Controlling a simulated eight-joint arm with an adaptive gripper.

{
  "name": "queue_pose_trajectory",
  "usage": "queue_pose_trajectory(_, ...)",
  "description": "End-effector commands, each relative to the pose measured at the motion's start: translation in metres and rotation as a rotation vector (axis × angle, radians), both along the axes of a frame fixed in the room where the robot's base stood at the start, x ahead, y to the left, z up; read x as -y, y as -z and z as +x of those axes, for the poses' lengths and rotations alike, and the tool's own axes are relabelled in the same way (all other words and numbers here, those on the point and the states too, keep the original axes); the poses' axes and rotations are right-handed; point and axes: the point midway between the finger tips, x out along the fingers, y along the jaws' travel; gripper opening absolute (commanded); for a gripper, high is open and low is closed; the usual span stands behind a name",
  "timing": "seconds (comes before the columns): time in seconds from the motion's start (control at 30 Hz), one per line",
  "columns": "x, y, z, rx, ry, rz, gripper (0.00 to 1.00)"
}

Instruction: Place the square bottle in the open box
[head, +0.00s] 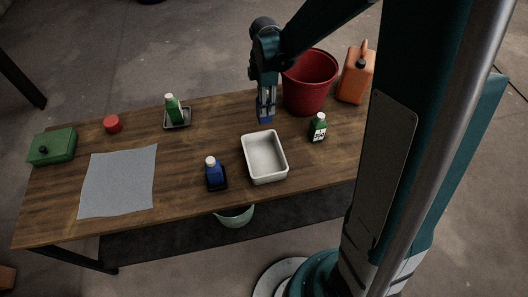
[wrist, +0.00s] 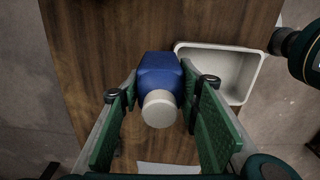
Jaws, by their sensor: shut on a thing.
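My gripper (head: 266,104) is shut on a blue square bottle, which shows as a small blue patch (head: 264,119) below the fingers in the head view. In the wrist view the bottle (wrist: 160,72) sits between the green finger pads of my gripper (wrist: 163,98), its white cap toward the camera. It is held above the table, just behind the open box. The open box (head: 249,160) is white, shallow and rectangular, and looks empty. Its rim (wrist: 215,46) is right of the bottle in the wrist view.
A red bucket (head: 308,83) and an orange jug (head: 356,77) are behind. A grey cloth (head: 118,181) covers the left; a green bottle (head: 173,109) stands in a dish.

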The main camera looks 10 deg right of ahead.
Motion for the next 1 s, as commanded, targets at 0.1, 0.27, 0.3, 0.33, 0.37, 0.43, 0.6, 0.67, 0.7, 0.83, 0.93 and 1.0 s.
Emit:
queue_pose_trajectory(0.1,-0.008,-0.001,-0.026,0.000,0.009,0.000,0.16)
queue_pose_trajectory(0.27,-0.018,-0.001,-0.059,0.000,0.024,0.000,0.16)
queue_pose_trajectory(0.3,-0.020,-0.002,-0.067,0.000,0.028,0.000,0.16)
queue_pose_trajectory(0.33,-0.021,-0.001,-0.073,0.000,0.030,0.000,0.16)
queue_pose_trajectory(0.37,-0.023,-0.001,-0.079,0.000,0.033,0.000,0.16)
queue_pose_trajectory(0.43,-0.026,-0.001,-0.092,0.000,0.040,0.000,0.16)
queue_pose_trajectory(0.6,-0.031,0.000,-0.117,0.000,0.052,0.000,0.16)
queue_pose_trajectory(0.67,-0.032,0.001,-0.123,0.000,0.055,0.000,0.16)
queue_pose_trajectory(0.7,-0.032,0.001,-0.126,0.000,0.056,0.000,0.16)
queue_pose_trajectory(0.83,-0.033,0.001,-0.132,0.000,0.059,0.000,0.16)
queue_pose_trajectory(0.93,-0.033,0.001,-0.133,0.000,0.060,0.000,0.16)
queue_pose_trajectory(1.0,-0.033,0.001,-0.133,0.000,0.060,0.000,0.16)
